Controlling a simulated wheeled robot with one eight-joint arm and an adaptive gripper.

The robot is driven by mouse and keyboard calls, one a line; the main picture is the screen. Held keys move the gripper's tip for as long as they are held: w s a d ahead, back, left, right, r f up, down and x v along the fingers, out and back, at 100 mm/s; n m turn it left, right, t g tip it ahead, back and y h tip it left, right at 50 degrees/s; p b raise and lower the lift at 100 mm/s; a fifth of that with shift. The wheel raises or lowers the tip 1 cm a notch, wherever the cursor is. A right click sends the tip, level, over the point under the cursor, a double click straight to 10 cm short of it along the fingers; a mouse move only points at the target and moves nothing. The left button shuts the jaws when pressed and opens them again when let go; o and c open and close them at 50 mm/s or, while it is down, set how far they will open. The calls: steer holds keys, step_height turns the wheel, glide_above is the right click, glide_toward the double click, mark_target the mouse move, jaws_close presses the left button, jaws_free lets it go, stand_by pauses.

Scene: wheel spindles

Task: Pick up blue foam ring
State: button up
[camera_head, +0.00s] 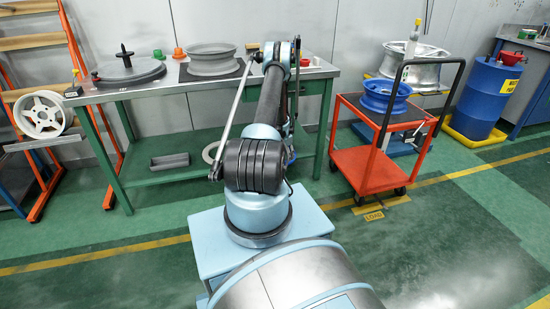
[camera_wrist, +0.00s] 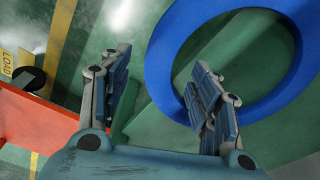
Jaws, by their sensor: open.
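The blue foam ring (camera_wrist: 163,76) is large in the wrist view, at the upper right, with its top cut off by the frame edge. My gripper (camera_wrist: 160,62) is open, with one finger at each side of the picture's middle. The ring's left band shows in the gap between the fingertips. The right finger covers part of the band's lower left and overlaps the open middle. I cannot tell the depth between fingers and ring, or what holds the ring up. In the head view I cannot make out the ring, and my arm hides the gripper.
A grey workbench (camera_head: 210,85) holds a dark disc (camera_head: 130,72) and a grey wheel rim (camera_head: 212,60). To its right stands a red cart (camera_head: 365,168) with a blue rim (camera_head: 385,97). A blue drum (camera_head: 485,98) stands farther right. The floor at front right is clear.

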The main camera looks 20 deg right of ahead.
steer(key=shift+w+d+f, duration=0.1)
steer(key=shift+d+f, duration=0.1)
steer(key=shift+f, duration=1.15)
steer(key=shift+d+f, duration=0.2)
steer(key=shift+f, duration=1.1)
steer(key=c, duration=1)
